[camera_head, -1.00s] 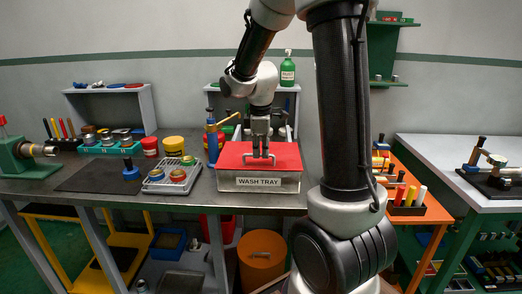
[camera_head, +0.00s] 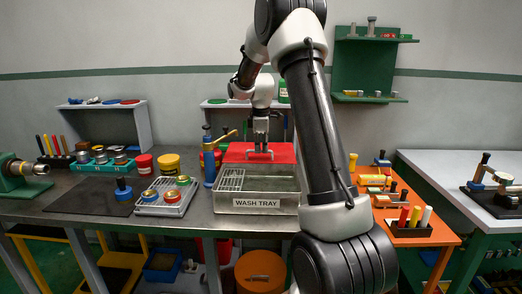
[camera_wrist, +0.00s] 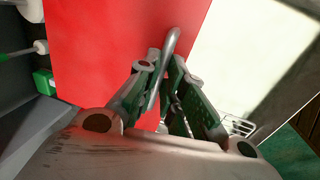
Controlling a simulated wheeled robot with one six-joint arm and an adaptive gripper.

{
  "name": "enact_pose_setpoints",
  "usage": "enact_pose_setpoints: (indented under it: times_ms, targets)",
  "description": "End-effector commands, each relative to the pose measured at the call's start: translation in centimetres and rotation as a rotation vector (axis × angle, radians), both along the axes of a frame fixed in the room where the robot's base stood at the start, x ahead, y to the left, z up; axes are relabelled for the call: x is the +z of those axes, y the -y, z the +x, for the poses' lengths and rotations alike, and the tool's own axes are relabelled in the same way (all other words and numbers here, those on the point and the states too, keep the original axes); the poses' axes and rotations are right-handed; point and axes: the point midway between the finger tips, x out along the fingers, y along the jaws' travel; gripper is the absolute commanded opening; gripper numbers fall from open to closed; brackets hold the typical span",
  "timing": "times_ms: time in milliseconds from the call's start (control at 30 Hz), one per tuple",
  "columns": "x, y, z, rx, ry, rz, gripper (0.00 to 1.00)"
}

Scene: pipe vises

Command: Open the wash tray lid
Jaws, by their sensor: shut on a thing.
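The wash tray (camera_head: 262,205) is a metal box with a WASH TRAY label, on the grey bench. Its red lid (camera_head: 236,152) is tilted up at the tray's back, so the inside shows, with a wire rack (camera_head: 230,180) at its left. My gripper (camera_head: 260,150) is at the lid's grey handle (camera_head: 270,155). In the wrist view, my gripper (camera_wrist: 165,100) is shut on the bar handle (camera_wrist: 170,48), with the red lid (camera_wrist: 95,45) behind it. The hinge side is hidden.
A blue bottle-like tool (camera_head: 209,165) with a brass lever stands close left of the tray. A small tray of capped parts (camera_head: 165,197) lies further left. An orange side table (camera_head: 425,238) with coloured cylinders is at the right.

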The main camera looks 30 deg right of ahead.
Motion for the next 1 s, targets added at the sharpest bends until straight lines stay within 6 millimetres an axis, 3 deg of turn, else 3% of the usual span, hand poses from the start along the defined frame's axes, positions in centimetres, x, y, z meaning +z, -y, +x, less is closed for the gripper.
enact_pose_setpoints:
  times_ms: [467,500,600,1000]
  targets:
    - [0.04,0.11,0.1,0.0,0.0,-0.001,0.0]
    - [0.04,0.11,0.1,0.0,0.0,-0.001,0.14]
    - [0.03,0.09,0.1,0.0,0.0,0.0,0.32]
    - [0.7,0.01,0.06,0.0,0.002,0.0,0.32]
